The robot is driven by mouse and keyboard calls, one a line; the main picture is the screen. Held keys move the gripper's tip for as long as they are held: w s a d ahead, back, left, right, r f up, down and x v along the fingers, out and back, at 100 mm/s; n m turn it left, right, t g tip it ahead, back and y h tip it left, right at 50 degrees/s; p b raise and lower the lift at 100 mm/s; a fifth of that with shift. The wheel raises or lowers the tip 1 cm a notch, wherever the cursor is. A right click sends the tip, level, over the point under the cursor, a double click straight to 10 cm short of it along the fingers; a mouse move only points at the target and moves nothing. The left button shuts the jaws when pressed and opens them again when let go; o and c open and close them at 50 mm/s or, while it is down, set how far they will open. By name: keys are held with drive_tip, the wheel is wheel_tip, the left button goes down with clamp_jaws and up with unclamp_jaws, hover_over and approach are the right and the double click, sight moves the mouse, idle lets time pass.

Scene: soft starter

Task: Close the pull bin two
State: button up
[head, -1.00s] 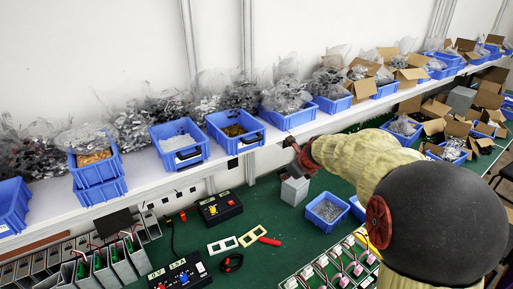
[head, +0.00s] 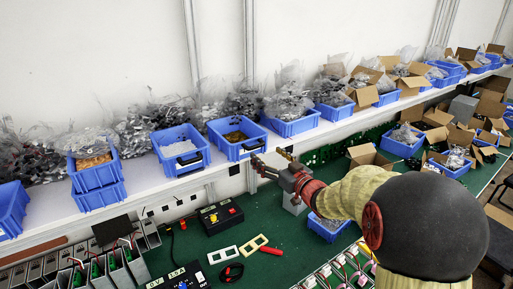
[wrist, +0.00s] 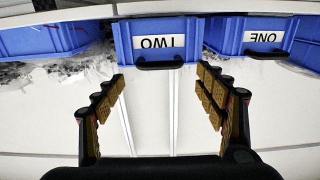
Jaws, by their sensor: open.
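Pull bin two is a blue bin (head: 245,149) with a black front handle on the white shelf in the head view. In the wrist view, it hangs upside down at the top centre (wrist: 158,42), its label reading TWO. Its front comes further out than that of bin ONE (wrist: 262,40) beside it, which is also blue with a black handle and shows in the head view (head: 182,160). My gripper (head: 272,160) is open and empty, just in front of bin two and to its right in the head view. In the wrist view, the fingers (wrist: 162,92) are spread below bin two's handle, apart from it.
More blue bins (head: 292,124) and clear bags line the shelf (head: 140,205). Below is a green bench (head: 235,240) with a black control box (head: 222,215), yellow and white frames and a grey block. A blue tray (head: 328,232) stands below my arm.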

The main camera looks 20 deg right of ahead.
sight(257, 147)
drive_tip(key=w, duration=0.2)
drive_tip(key=w+a+p, duration=0.1)
drive_tip(key=w, duration=0.4)
drive_tip(key=shift+w+a, duration=0.2)
drive_tip(key=shift+w, duration=0.15)
drive_tip(key=c, duration=0.4)
drive_tip(key=c, duration=1)
